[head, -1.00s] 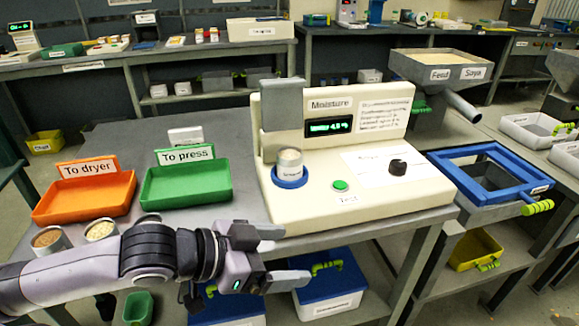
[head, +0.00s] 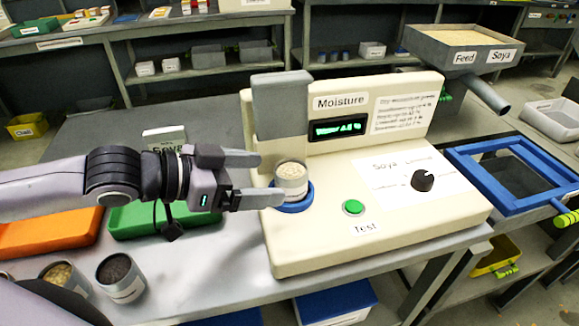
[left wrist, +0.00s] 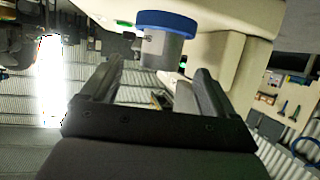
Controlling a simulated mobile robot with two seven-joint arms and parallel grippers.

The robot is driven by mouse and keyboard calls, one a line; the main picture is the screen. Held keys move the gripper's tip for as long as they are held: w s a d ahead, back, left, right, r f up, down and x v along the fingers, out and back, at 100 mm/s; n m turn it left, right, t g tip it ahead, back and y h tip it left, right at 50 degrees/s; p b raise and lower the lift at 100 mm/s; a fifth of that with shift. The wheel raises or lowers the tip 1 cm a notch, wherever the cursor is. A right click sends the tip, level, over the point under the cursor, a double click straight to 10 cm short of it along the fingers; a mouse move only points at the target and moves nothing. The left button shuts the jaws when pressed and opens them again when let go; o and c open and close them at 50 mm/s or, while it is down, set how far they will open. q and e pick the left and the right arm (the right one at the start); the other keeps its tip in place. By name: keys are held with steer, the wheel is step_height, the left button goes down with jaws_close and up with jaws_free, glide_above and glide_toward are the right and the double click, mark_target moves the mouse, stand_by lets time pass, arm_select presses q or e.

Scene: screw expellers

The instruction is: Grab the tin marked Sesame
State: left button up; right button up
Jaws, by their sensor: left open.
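A grey tin of pale seeds (head: 290,183) stands in the blue ring (head: 297,208) of the cream moisture meter; its label is too small to read surely. My left gripper (head: 268,178) is open just left of this tin, with its fingers pointing at it. The far fingertip is beside the tin and the near one reaches its lower left in the picture. In the left wrist view the tin (left wrist: 160,50) appears upside down ahead, between and beyond the open fingers (left wrist: 157,80). My right gripper is not in view.
The meter (head: 400,222) has a green button and a black knob. Two more tins, one with tan grain (head: 62,274) and one with dark seeds (head: 121,276), stand near the front left. Orange (head: 45,235) and green (head: 150,222) trays lie behind, partly hidden by my arm.

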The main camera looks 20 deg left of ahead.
mark_target(292, 176)
arm_select(q)
steer(key=shift+x, duration=1)
steer(key=shift+b+x, duration=0.3)
steer(key=shift+x, duration=2.25)
steer(key=shift+w+r, duration=0.1)
steer(key=c, duration=1.1)
